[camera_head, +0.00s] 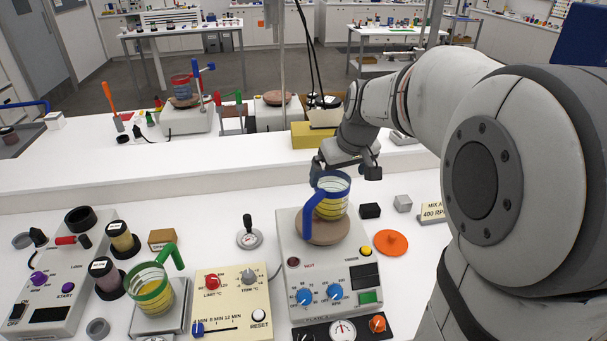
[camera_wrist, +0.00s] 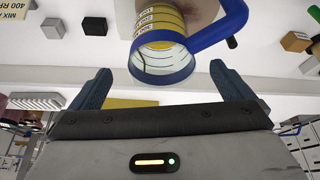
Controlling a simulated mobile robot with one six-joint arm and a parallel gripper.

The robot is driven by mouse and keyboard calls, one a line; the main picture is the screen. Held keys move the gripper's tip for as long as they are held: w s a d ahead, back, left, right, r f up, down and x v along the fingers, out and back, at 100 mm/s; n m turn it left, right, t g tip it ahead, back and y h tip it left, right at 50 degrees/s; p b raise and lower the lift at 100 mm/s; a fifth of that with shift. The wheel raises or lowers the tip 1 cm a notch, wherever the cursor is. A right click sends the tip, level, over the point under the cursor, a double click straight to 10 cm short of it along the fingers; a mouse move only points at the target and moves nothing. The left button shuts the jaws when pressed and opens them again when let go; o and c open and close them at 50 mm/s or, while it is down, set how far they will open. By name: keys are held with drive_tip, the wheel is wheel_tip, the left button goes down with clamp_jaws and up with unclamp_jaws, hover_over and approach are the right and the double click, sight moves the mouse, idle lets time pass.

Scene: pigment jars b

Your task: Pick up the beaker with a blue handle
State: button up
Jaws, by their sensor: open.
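The beaker with a blue handle (camera_head: 333,207) stands upright on the round brown top of the front hot plate (camera_head: 330,257). It has a blue rim and yellow contents, and its handle points to the front left in the head view. My gripper (camera_head: 344,169) is open and empty just behind the beaker. In the wrist view, the beaker (camera_wrist: 160,52) lies just beyond my open gripper (camera_wrist: 162,82), roughly centred between the fingers and apart from them. Its blue handle (camera_wrist: 224,28) sticks out to the right there.
A green-handled beaker (camera_head: 150,291) stands at the front left, near dark-lidded jars (camera_head: 121,239). A black block (camera_head: 370,211), a grey cube (camera_head: 402,203) and an orange disc (camera_head: 390,243) lie right of the beaker. A yellow box (camera_head: 312,136) stands behind.

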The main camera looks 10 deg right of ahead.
sight(325, 191)
drive_tip(key=x, duration=0.2)
drive_tip(key=p+x, duration=0.1)
drive_tip(key=x, duration=0.2)
drive_tip(key=p+x, duration=0.1)
drive_tip(key=x, duration=0.2)
drive_tip(key=shift+w+a+r, duration=0.1)
drive_tip(key=shift+w+r, duration=0.05)
drive_tip(key=shift+w, duration=0.15)
drive_tip(key=shift+c, duration=0.2)
drive_tip(key=c, duration=1.2)
wheel_tip(325, 191, up, 9)
drive_tip(key=b, duration=0.1)
drive_tip(key=shift+c, duration=0.2)
drive_tip(key=shift+s+a+f, duration=0.45)
drive_tip(key=shift+f, duration=0.85)
drive_tip(key=shift+s+a+f, duration=0.4)
drive_tip(key=shift+s+f, duration=0.1)
drive_tip(key=shift+f, duration=0.8)
drive_tip(key=shift+s+a+f, duration=0.45)
drive_tip(key=shift+f, duration=0.85)
drive_tip(key=shift+f+b, duration=0.5)
drive_tip(key=shift+f, duration=0.15)
